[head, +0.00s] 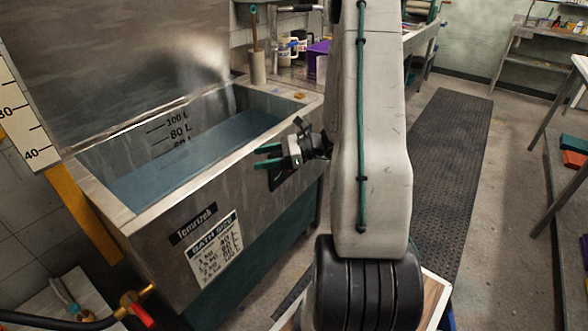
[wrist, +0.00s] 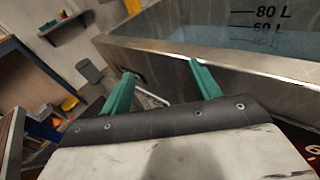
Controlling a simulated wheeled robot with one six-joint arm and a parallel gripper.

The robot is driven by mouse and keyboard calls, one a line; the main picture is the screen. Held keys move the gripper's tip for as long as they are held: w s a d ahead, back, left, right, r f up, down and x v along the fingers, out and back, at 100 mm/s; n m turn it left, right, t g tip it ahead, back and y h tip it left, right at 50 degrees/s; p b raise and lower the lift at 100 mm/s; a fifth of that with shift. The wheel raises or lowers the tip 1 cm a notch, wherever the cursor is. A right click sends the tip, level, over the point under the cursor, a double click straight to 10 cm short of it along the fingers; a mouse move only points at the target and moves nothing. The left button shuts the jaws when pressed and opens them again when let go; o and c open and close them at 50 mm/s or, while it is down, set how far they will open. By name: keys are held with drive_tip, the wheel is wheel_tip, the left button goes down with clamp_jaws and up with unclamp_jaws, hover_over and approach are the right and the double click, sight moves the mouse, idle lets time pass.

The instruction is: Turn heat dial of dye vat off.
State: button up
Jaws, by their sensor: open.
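The dye vat (head: 150,240) is a steel tank with bluish liquid inside, on the left of the head view. Its steel rim (wrist: 240,62) crosses the wrist view. My gripper (head: 261,157) is open and empty, with green fingers, in front of the vat's front wall near its right end. In the wrist view the two fingers (wrist: 160,76) stand apart with nothing between them. A dark panel (head: 277,181) on the vat wall shows partly behind my gripper. A dark patch with red marks (wrist: 313,150) shows at the wrist view's right edge. I cannot make out the heat dial or its setting.
A brass valve with a red lever (head: 141,313) and black hose is at the lower left. Mugs and a purple box (head: 317,60) stand beyond the vat. A dark floor mat (head: 448,150) runs along the clear aisle at right.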

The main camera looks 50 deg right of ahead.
drive_tip(key=s+d+f+m+t+h, duration=0.2)
drive_tip(key=d+f+m+t+h, duration=0.25)
drive_tip(key=d+f+m, duration=0.35)
drive_tip(key=s+d+f+m+t+h, duration=0.3)
drive_tip(key=d+f+m+h, duration=0.3)
drive_tip(key=d+f, duration=0.25)
drive_tip(key=w, duration=0.7)
drive_tip(key=shift+w+d+r, duration=0.2)
drive_tip(key=shift+w+r, duration=0.1)
drive_tip(key=shift+r, duration=0.1)
drive_tip(key=shift+g, duration=0.25)
drive_tip(key=c, duration=1)
